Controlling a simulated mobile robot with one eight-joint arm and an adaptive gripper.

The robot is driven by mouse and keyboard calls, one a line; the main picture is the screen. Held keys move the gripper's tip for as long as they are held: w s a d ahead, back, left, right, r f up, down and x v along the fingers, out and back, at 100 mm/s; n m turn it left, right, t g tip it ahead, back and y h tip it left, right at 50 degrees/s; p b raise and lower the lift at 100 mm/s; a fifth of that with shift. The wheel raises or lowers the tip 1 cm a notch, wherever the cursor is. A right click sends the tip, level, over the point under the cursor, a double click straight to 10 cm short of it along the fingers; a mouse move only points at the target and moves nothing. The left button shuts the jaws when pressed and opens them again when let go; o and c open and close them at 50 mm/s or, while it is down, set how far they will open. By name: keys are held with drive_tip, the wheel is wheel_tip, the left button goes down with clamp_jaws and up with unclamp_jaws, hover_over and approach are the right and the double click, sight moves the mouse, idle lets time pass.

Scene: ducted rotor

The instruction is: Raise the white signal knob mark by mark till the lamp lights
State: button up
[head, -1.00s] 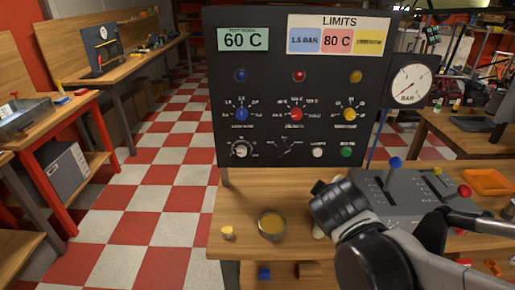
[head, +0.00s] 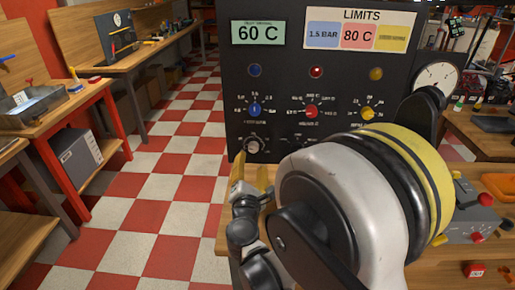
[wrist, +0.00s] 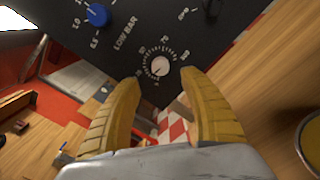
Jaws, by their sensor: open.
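The white signal knob (head: 253,146) sits low on the left of the black panel (head: 285,110), with a ring of marks around it. In the wrist view the knob (wrist: 160,66) shows between and just beyond my fingertips. My gripper (head: 250,170) is open and empty, its yellow fingers apart on either side of the knob's line; I see no contact. The blue lamp (head: 254,70), red lamp (head: 316,71) and yellow lamp (head: 376,74) all look dark. My arm hides the panel's lower right.
A blue knob (head: 255,109), red knob (head: 312,111) and yellow knob (head: 367,113) form the row above. A sign reads 60 C (head: 258,33); a limits card (head: 358,37) is beside it. A bowl (wrist: 311,140) stands on the bench near my gripper.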

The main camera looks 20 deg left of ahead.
sight(253, 149)
drive_tip(key=b+x, duration=0.2)
drive_tip(key=x, duration=0.6)
drive_tip(key=shift+w, duration=0.1)
